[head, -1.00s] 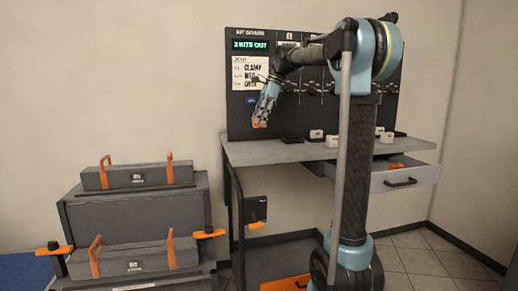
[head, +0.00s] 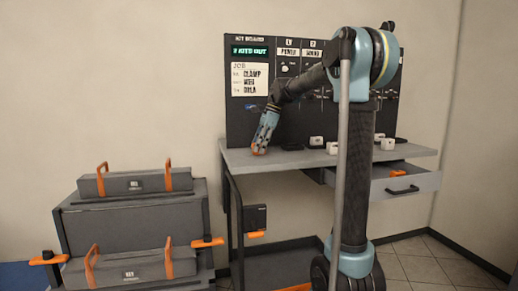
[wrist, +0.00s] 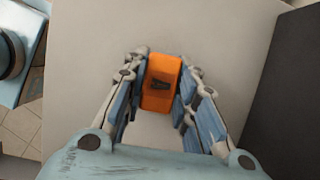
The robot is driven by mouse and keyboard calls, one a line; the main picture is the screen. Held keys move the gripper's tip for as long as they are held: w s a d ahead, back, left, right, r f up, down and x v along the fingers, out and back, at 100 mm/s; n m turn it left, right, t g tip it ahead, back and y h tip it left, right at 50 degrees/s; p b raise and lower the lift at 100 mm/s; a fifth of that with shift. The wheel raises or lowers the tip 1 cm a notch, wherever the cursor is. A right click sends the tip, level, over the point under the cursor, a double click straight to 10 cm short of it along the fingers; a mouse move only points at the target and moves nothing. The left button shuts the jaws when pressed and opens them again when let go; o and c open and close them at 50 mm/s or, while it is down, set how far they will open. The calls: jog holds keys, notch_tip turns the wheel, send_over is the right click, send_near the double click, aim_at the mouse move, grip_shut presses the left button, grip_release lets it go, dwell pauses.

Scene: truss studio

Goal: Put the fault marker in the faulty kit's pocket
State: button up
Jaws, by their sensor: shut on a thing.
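My gripper (head: 259,149) is low over the left end of the grey bench, its fingers pointing down. In the wrist view, my gripper (wrist: 160,90) is shut on an orange block (wrist: 161,82) with a small dark mark, which looks like the fault marker. The orange block (head: 258,152) shows at the fingertips in the head view; whether it touches the bench top is unclear. Two grey kit cases (head: 133,184) (head: 130,268) with orange handles stand on the left. I cannot tell which kit is faulty or make out a marked pocket.
The bench top (head: 240,158) has small white and black items (head: 333,148) right of my gripper. A kit board (head: 240,110) stands behind it. A drawer (head: 405,187) is open at right, with something orange inside. A dark box (head: 255,217) hangs at the bench's left side.

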jog(key=shift+f, duration=0.2)
jog(key=o, duration=1)
jog(key=shift+r, duration=0.1)
jog(key=v, duration=1.2)
jog(key=shift+s+r, duration=0.1)
